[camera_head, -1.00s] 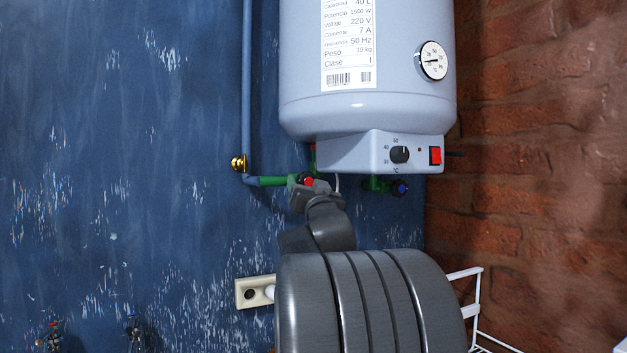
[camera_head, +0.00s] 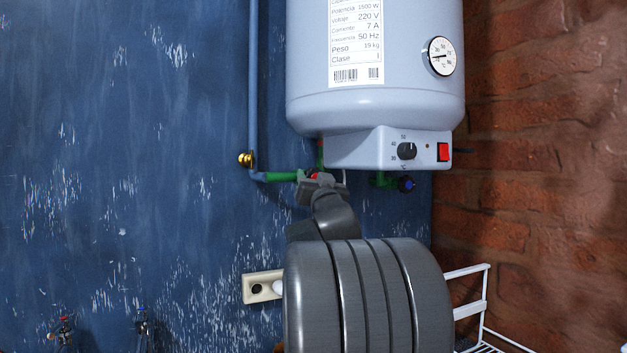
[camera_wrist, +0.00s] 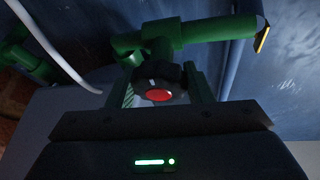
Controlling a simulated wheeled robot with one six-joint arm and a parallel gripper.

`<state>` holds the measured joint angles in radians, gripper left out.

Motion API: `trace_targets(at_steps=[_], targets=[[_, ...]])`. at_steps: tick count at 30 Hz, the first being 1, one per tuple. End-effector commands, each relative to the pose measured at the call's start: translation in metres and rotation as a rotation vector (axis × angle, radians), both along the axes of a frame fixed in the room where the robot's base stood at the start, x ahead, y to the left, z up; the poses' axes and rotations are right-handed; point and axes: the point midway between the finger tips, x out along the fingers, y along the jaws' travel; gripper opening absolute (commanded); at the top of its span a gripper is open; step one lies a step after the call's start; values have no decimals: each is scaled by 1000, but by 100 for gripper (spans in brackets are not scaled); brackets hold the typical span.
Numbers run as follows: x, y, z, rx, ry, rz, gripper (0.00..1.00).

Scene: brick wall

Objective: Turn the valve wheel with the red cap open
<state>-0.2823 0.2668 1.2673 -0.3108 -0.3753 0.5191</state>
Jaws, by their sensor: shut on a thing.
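The valve wheel with the red cap (camera_wrist: 158,95) is a dark knob on green pipework under the water heater. In the wrist view it sits between the two fingers of my gripper (camera_wrist: 160,90), which is shut on it. In the head view my gripper (camera_head: 312,182) is at the green pipe (camera_head: 283,176), left of the heater's control box. A bit of the red cap (camera_head: 312,174) shows there; the rest of the wheel is hidden by my gripper.
The heater tank (camera_head: 375,90) hangs just above. A blue-capped valve (camera_head: 406,184) is to the right, and a brass fitting (camera_head: 246,160) on the blue pipe to the left. A wall socket (camera_head: 262,287) and a white wire rack (camera_head: 478,300) are lower.

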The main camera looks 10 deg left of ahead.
Motion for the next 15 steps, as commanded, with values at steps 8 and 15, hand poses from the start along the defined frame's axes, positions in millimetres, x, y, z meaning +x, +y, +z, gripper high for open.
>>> trace_targets(at_steps=[8, 15], targets=[[0, 0, 0, -76, -50, 2, 24], [0, 0, 0, -75, -49, 2, 48]])
